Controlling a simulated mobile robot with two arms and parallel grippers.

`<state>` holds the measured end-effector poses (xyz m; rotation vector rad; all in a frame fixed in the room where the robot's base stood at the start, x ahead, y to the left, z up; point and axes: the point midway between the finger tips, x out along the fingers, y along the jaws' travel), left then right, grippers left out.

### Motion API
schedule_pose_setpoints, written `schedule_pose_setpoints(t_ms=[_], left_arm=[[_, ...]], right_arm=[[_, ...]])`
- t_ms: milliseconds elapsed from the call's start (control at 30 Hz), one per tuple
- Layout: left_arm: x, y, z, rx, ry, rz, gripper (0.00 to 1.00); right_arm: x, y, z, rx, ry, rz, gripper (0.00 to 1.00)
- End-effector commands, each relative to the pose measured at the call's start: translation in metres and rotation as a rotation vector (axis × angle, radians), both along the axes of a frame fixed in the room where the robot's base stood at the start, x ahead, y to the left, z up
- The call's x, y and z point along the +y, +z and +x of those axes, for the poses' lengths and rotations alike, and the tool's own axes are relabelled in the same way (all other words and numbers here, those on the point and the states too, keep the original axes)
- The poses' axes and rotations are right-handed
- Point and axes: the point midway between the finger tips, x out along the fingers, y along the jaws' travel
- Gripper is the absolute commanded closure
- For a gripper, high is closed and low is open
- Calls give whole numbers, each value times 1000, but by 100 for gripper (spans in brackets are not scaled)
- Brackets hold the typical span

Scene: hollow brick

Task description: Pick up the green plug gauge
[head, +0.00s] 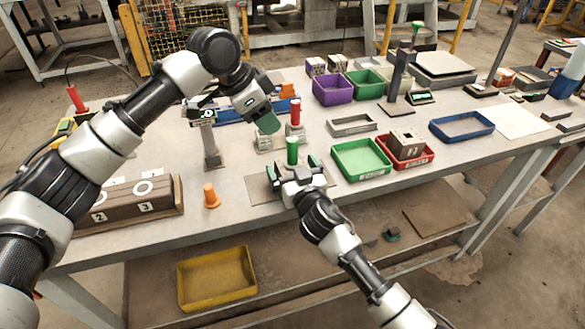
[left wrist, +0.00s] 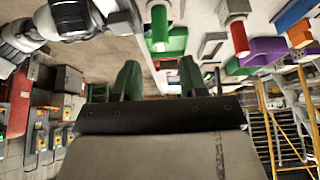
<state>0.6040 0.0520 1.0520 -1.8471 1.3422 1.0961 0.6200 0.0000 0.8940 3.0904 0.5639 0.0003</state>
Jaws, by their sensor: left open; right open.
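The green plug gauge (head: 292,150) stands upright near the front middle of the table, its green handle up. It also shows at the top of the left wrist view (left wrist: 159,25), beyond the fingertips. My left gripper (head: 266,120) is above and to the left of it in the head view. Its green fingers (left wrist: 160,78) are apart with nothing between them in the left wrist view. My right gripper (head: 293,168) is low at the table's front, fingers spread, just in front of the green gauge in the picture. The gauge's lower end is partly hidden there.
A red-handled gauge (head: 295,113) stands just behind the green one. An orange cone-like piece (head: 211,196) and a grey post (head: 210,145) are to the left. A green tray (head: 360,160) and a red tray (head: 427,157) with a grey brick (head: 404,142) are to the right.

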Motion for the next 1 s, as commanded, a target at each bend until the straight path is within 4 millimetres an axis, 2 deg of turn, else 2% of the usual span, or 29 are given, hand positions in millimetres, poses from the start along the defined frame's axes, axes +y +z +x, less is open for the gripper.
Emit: schedule_pose_setpoints(t_ms=[33, 67, 400, 433, 533, 667, 767, 900, 1000], left_arm=[[0, 0, 0, 0, 0, 0, 57], [0, 0, 0, 0, 0, 0, 57], [0, 0, 0, 0, 0, 0, 57], [0, 0, 0, 0, 0, 0, 57], [0, -2, 0, -9, -5, 3, 43], [1, -16, 4, -98, -52, 31, 43], [3, -36, 10, -251, -139, 85, 43], [7, -66, 17, -550, -317, 217, 43], [9, -79, 18, -773, -458, 340, 43]], right_arm=[[0, 0, 0, 0, 0, 0, 2], [0, 0, 0, 0, 0, 0, 6], [0, 0, 0, 1, 0, 0, 58], [0, 0, 0, 1, 0, 0, 59], [0, 0, 0, 1, 0, 0, 59], [0, -1, 0, 1, 0, 0, 59], [0, -1, 0, 1, 0, 0, 59], [0, -1, 0, 1, 0, 1, 59], [0, -1, 0, 1, 0, 1, 59]])
